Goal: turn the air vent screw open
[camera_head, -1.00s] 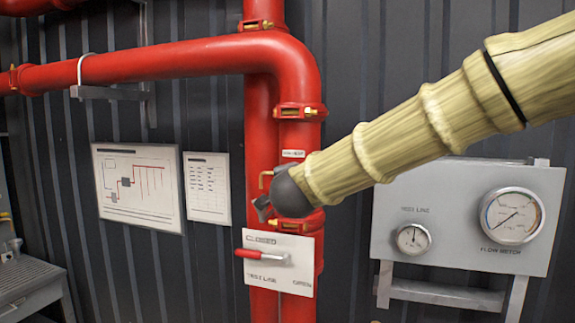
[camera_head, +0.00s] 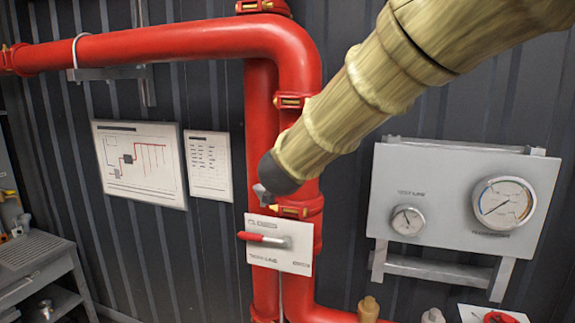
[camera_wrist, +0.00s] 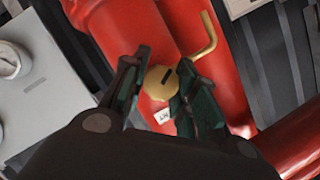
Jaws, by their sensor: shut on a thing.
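The air vent screw (camera_wrist: 160,83) is a round brass knob with a dark slot, on a red pipe in the wrist view. My gripper (camera_wrist: 164,75) has one dark finger on each side of the knob and is shut on it. A bent brass tube (camera_wrist: 205,38) rises beside the screw, close to the right finger. In the head view my gripper (camera_head: 262,191) is against the vertical red pipe, above the test line plate. The arm's cover hides the screw and most of the fingers there.
A red-handled lever (camera_head: 264,238) sits on the white test line plate (camera_head: 290,258) just below my gripper. A grey gauge panel (camera_head: 450,190) stands to the right. Two paper charts hang on the dark ribbed wall to the left. Brass-coloured fittings stand at the lower right.

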